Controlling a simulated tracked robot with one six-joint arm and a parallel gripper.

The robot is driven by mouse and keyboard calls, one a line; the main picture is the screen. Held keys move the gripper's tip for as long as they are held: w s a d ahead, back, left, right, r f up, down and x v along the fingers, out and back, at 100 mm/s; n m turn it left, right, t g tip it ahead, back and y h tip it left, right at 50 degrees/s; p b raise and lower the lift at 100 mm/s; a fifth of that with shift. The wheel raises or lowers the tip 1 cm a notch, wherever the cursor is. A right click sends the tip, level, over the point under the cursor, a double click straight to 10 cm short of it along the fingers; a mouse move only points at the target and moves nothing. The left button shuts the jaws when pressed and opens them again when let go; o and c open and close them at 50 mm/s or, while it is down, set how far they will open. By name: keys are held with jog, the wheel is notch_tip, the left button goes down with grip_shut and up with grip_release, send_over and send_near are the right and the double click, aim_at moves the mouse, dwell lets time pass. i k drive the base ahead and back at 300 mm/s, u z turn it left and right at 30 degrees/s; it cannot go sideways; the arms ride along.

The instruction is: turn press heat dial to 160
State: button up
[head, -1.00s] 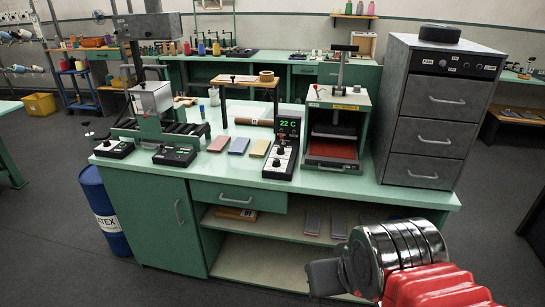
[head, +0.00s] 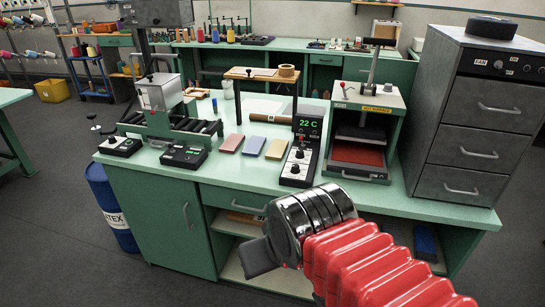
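A black control box (head: 300,152) stands on the green bench, left of the heat press (head: 368,130). Its green display (head: 309,124) reads 22 C. The press has a red lower bed (head: 358,153) and stands open. My gripper (head: 258,258) shows as a dark grey tip beyond the chrome and red arm, in front of the bench and below the box, apart from it. Its fingers cannot be told apart.
Coloured pads (head: 254,145) lie left of the box. Two smaller control boxes, one of them here (head: 184,156), stand farther left by a roller machine (head: 165,120). A grey drawer cabinet (head: 480,120) stands right of the press. The bench's front strip is clear.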

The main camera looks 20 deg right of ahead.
aim_at(295, 169)
jog(key=u, duration=0.15)
jog(key=i, duration=1.1)
jog(key=z, duration=0.35)
